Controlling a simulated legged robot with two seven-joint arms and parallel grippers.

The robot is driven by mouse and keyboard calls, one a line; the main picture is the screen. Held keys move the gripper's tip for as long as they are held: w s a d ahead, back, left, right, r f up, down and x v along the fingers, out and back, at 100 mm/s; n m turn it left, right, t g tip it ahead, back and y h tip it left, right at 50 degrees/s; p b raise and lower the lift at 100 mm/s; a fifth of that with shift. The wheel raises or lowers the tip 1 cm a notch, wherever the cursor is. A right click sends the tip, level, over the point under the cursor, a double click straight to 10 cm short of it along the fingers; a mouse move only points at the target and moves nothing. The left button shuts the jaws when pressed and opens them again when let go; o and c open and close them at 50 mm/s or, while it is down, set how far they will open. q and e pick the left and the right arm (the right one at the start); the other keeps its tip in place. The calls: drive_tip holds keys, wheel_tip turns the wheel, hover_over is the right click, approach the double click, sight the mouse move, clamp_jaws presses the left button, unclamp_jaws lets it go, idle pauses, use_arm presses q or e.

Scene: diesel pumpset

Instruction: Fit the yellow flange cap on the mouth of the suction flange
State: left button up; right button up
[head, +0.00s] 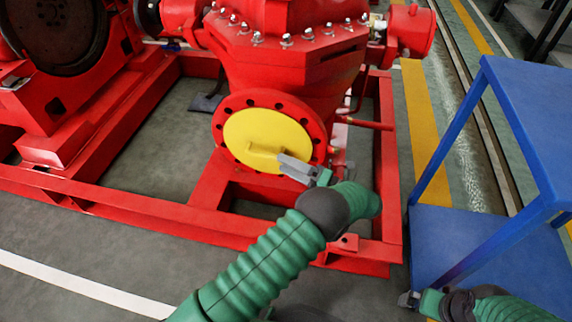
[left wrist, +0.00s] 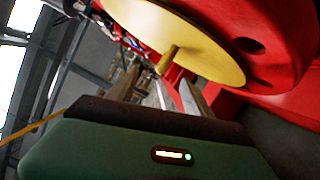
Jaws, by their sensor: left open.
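The yellow flange cap (head: 262,132) is a round disc with a bar handle, and it covers the mouth of the red suction flange (head: 222,126). The flange's rim with its bolt holes shows around the cap. In the left wrist view the cap (left wrist: 190,35) lies against the flange (left wrist: 275,45); I cannot tell if it is fully flush. My left gripper (head: 292,167) is open in front of the cap's lower right, by the right end of the handle (head: 264,156). My right gripper (head: 409,299) is low at the right, away from the cap; its jaws are too small to read.
The red pump body (head: 290,65) rises above the flange. A red base frame (head: 190,217) runs around below it. A blue table or cart (head: 525,120) with a lower shelf (head: 455,240) stands at the right. Grey floor in front is clear.

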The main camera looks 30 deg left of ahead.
use_arm(q)
drive_tip(key=s+d+p, duration=0.1)
drive_tip(key=s+p, duration=0.3)
drive_tip(key=s, duration=0.2)
drive_tip(key=shift+d, duration=0.2)
drive_tip(key=shift+w, duration=0.1)
idle(0.7)
